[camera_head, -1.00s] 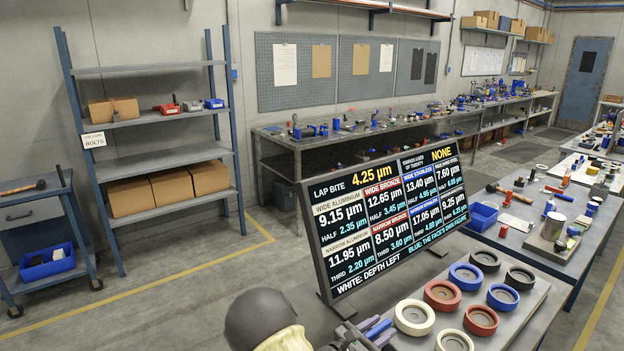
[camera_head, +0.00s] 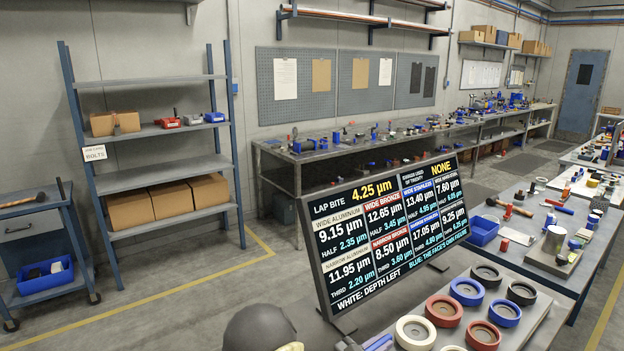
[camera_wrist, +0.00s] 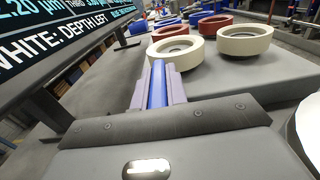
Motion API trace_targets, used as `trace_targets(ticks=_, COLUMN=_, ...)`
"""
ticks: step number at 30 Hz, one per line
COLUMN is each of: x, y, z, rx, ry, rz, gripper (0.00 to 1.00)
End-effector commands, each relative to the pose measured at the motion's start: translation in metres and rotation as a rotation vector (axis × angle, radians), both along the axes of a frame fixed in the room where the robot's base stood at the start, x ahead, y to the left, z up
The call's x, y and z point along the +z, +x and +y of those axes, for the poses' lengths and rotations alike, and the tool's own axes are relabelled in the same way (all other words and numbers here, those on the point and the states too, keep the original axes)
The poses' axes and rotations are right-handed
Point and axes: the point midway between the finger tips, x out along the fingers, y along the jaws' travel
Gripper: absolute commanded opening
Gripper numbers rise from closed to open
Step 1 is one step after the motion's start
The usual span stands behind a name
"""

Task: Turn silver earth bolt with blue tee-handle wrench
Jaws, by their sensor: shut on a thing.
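In the wrist view my gripper (camera_wrist: 157,88) is shut on a narrow blue bar (camera_wrist: 157,84), which lies lengthwise between its two pale fingers. Only this strip shows, so I cannot tell whether it is the tee-handle wrench. In the head view only a sliver of my gripper (camera_head: 378,343) shows at the bottom edge. I cannot make out a silver earth bolt in either view.
A bench with cream (camera_head: 415,332), red (camera_head: 444,310) and blue (camera_head: 467,291) rings lies close ahead. A black display board (camera_head: 385,225) stands beside it. A grey table (camera_head: 520,235) with tools is at right. Floor (camera_head: 200,290) at left is open.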

Motion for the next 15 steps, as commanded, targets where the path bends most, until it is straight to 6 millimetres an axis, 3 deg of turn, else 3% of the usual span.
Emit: trace_targets(ticks=15, x=0.038, y=0.0, z=0.0, rx=0.0, ry=-0.001, rz=-0.001, gripper=0.0)
